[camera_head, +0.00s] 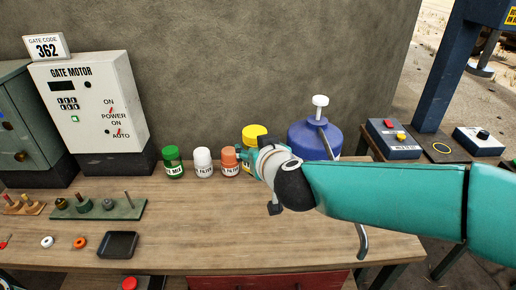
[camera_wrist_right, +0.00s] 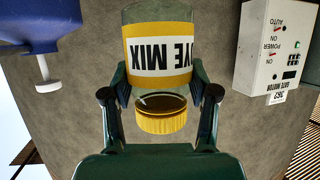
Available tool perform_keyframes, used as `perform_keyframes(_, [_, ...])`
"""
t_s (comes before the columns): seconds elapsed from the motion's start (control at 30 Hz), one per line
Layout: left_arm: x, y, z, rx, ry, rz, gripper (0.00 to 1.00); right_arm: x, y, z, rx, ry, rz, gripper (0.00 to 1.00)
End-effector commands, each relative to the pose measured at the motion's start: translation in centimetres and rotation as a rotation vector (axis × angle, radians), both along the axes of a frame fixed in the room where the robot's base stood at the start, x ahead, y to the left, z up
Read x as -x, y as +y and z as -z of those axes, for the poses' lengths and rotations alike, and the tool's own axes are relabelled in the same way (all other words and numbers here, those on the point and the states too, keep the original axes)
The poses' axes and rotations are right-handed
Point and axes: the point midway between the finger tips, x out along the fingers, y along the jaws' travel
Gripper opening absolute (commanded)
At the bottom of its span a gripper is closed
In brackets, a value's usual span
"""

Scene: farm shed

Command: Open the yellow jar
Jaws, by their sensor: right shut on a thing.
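The yellow jar stands among the jars on the bench. In the head view its yellow lid (camera_head: 255,132) shows above my right gripper (camera_head: 250,160), which hides most of the body. In the right wrist view the jar (camera_wrist_right: 160,72) appears upside down, with clear glass, a white-and-yellow label ending in "MIX" and a ribbed yellow lid (camera_wrist_right: 161,124) on its neck end. My right gripper's fingers are on either side of the jar, shut on it near the label's edge, with the lid between them and the palm. My left gripper is not in view.
An orange-lidded jar (camera_head: 229,161), a white jar (camera_head: 203,162) and a green jar (camera_head: 173,163) stand left of my gripper. A blue pump container (camera_head: 306,139) is close on the right. A black tray (camera_head: 118,245) lies at front left. The bench (camera_head: 200,225) is clear in front of the jars.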

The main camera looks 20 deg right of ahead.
Motion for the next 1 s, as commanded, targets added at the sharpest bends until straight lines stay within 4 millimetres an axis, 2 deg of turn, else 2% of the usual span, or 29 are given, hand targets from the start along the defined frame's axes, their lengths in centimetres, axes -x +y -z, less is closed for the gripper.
perform_keyframes(0.03, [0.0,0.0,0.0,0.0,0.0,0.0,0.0,0.0,0.0,0.0,0.0,-0.001,0.0,0.17])
perform_keyframes(0.13, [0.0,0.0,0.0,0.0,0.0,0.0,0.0,0.0,0.0,0.0,0.0,-0.001,0.0,0.01])
perform_keyframes(0.37, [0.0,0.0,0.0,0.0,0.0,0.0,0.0,0.0,-0.1,0.0,0.0,0.0,0.002,0.0])
perform_keyframes(0.57, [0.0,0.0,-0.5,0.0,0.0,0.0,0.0,-0.4,-1.5,1.0,0.001,0.003,0.03,0.0])
perform_keyframes(0.77, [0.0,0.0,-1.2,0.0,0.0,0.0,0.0,-0.7,-3.4,4.5,0.004,0.008,0.048,0.0])
perform_keyframes(1.0, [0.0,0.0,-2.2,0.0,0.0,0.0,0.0,-0.4,-6.0,10.1,0.002,0.011,0.044,0.0])
